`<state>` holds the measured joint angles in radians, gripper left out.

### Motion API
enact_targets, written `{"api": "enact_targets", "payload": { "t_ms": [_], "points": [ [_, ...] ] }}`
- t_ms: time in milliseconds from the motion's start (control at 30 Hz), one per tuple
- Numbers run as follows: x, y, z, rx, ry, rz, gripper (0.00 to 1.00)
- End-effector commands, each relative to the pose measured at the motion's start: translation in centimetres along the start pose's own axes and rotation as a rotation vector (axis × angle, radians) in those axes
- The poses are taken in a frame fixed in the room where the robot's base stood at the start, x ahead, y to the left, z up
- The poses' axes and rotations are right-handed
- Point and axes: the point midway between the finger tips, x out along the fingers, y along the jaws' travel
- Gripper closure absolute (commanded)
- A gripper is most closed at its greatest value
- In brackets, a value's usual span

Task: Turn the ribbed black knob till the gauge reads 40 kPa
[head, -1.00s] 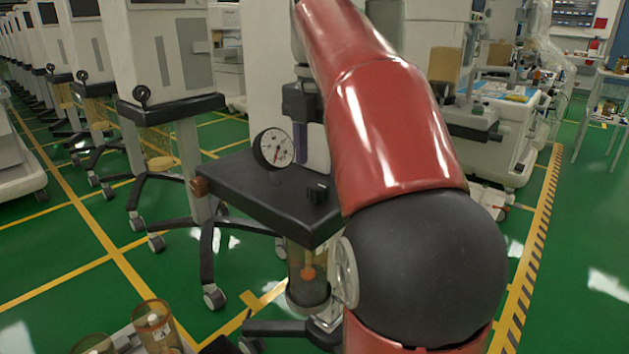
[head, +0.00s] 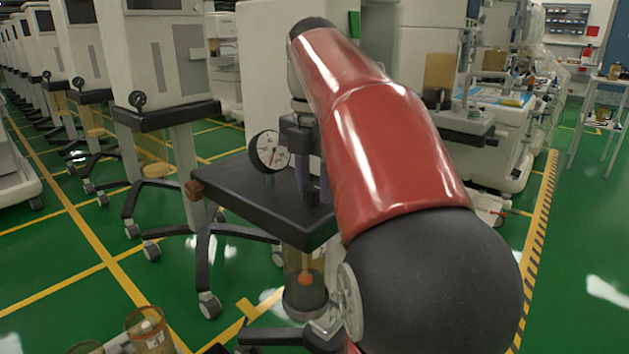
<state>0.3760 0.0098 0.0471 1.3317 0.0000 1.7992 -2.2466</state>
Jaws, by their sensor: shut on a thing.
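The round white gauge (head: 269,151) with a black rim stands on the black cart shelf (head: 245,197). Its face is turned towards me, but its numbers and exact reading are too small to tell. The ribbed black knob (head: 313,198) is on the shelf to the right of the gauge, mostly hidden by the fingers. My gripper (head: 313,188) points down from above and is shut on the knob, with one finger on each side of it.
My red arm covers the right side of the shelf. A jar with an orange float (head: 304,280) hangs under the shelf. A row of similar carts (head: 165,115) stands to the left, and a bench with equipment (head: 480,140) is behind at right.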

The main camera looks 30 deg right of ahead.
Motion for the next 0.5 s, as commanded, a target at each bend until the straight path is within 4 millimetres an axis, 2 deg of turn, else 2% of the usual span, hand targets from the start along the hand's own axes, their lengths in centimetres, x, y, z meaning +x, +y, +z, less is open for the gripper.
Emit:
{"api": "enact_targets", "payload": {
  "t_ms": [267, 500],
  "points": [
    [-0.09, 0.0, -0.01, 0.029, 0.0, -0.001, 0.89],
    [-0.21, 0.0, -0.04, 0.151, 0.001, -0.003, 0.89]
  ]
}}
